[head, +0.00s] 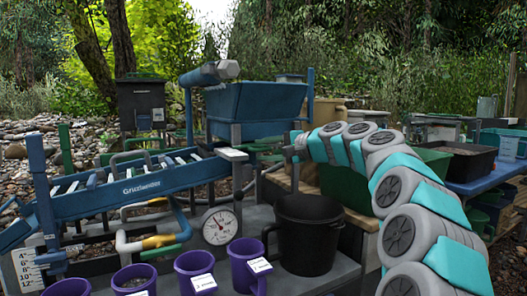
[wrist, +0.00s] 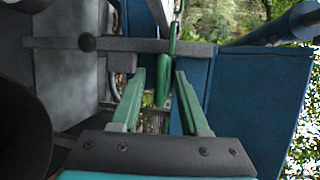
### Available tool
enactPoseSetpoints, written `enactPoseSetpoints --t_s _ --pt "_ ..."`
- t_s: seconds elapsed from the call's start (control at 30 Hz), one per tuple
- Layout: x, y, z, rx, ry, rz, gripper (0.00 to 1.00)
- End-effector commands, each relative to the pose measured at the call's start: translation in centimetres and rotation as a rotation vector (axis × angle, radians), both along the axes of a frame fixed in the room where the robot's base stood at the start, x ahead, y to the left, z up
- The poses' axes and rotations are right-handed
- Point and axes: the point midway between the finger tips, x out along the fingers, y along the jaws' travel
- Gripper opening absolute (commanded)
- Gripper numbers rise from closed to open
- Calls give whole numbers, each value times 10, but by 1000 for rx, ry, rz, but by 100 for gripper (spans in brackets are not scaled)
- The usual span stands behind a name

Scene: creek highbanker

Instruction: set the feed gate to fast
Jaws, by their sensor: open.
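The blue hopper (head: 255,103) stands above the blue sluice (head: 125,190) marked "GrizSweeper" in the head view. My gripper (head: 290,152) is at the hopper's lower right side, at the end of my arched arm. In the wrist view my gripper (wrist: 160,78) is open, its two green fingers spread. No fast marking is readable.
A black bucket (head: 307,237), purple mugs (head: 195,272) and a round gauge (head: 220,226) stand on the grey bench below. A green tub sits behind my arm. A blue table (head: 485,182) with black trays is at right.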

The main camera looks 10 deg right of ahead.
Motion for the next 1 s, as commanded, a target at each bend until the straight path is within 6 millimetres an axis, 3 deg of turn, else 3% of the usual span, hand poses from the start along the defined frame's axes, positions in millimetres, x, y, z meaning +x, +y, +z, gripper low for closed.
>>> enactPoseSetpoints --t_s 0.27,0.67,1.0 --pt "3 3 -1 0 0 0 45" --pt "3 2 -1 -1 1 0 1" --pt "3 3 -2 -1 2 1 0"
